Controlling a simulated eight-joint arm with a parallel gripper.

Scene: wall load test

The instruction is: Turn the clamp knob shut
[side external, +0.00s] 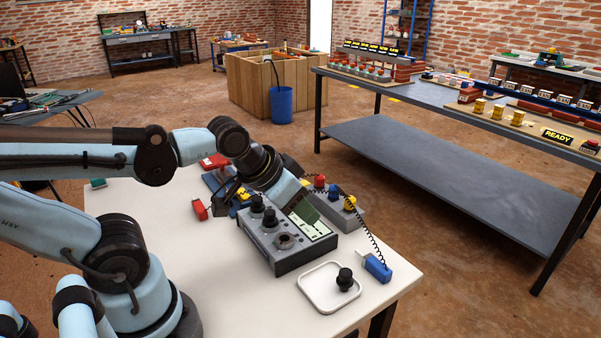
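A grey control box (292,259) stands on the white table in the side external view. Two black knobs, one at the back (257,203) and one nearer the middle (270,217), rise from its top, with a dark round fitting (285,241) in front of them. I cannot tell which is the clamp knob or how far it is turned. A loose-looking black knob (345,279) stands in a white tray (312,294). My gripper (299,203) is low over the back right of the box, beside a pale green panel. Its fingers are too small and dark to read.
A blue handheld probe (377,267) on a coiled black cord lies at the table's right edge. Red and blue items crowd the back left. The white table's front left is clear.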

